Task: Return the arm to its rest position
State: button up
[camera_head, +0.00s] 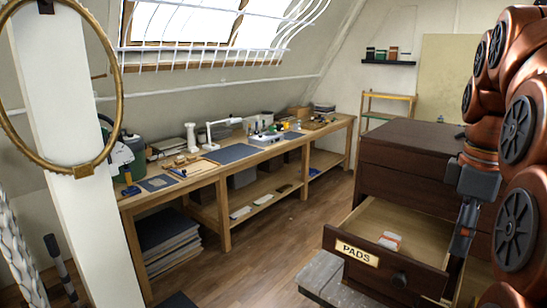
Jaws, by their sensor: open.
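My arm, with copper-coloured links, fills the right edge of the head view. My gripper (463,242) is dark grey and points down at the right side of the open drawer. Its fingers are seen nearly edge-on, overlapping, and nothing shows between them. The drawer (415,222) is pulled out from a dark brown cabinet (405,150) and carries a label reading PADS (357,252). A small white and orange object (390,241) lies inside the drawer, to the left of my gripper and apart from it. The arm hides part of the cabinet's right side.
A long wooden workbench (215,201) with tools and mats runs along the left wall. A white post with a gilt oval frame (118,88) stands at the near left. The wooden floor (265,255) between bench and cabinet is clear.

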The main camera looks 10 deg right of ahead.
jog(key=s+a+f+m+g, duration=0.1)
jog(key=a+f+m, duration=0.3)
jog(key=a+f, duration=1)
jog(key=s+a+f+m+b, duration=0.2)
jog(key=s+a+f+m, duration=0.1)
jog(key=s+a+f, duration=0.6)
jog(key=shift+s+f+g, duration=0.25)
jog(key=shift+f+g, duration=0.15)
jog(key=shift+f, duration=1)
